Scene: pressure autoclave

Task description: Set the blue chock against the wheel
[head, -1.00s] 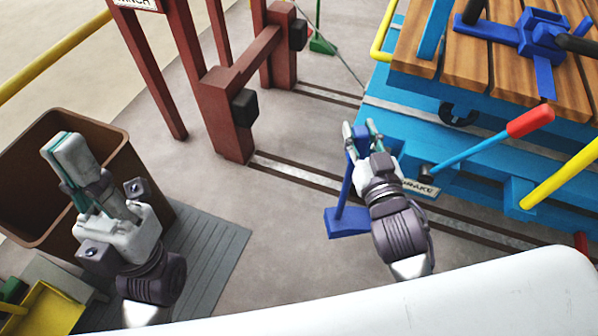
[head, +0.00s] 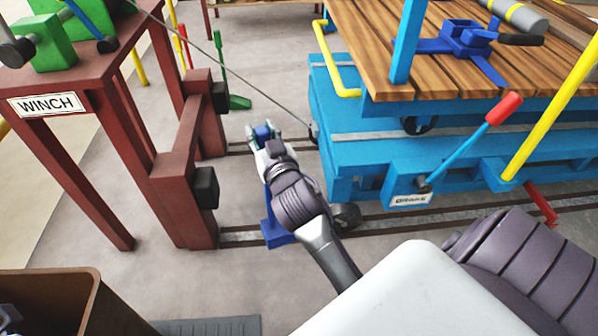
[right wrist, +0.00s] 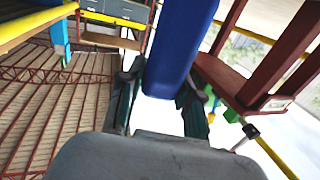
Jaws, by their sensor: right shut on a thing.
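The blue chock (head: 277,234) has a flat block at the bottom and a tall upright handle. My right gripper (head: 263,136) is shut on the top of that handle. In the right wrist view the blue handle (right wrist: 178,50) lies between the fingers. The block is over the near rail, left of the cart's dark wheel (head: 345,217), with a gap between them. I cannot tell whether it touches the rail. A small grey part at the lower left corner seems to be my left gripper (head: 12,318), mostly cut off.
The blue cart (head: 370,160) with a wooden deck stands on rails at the right. A red buffer frame (head: 178,180) stands left of the chock. A green chock (head: 237,101) is on the floor behind. A brown bin (head: 85,290) is at the lower left. A cable runs to the cart.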

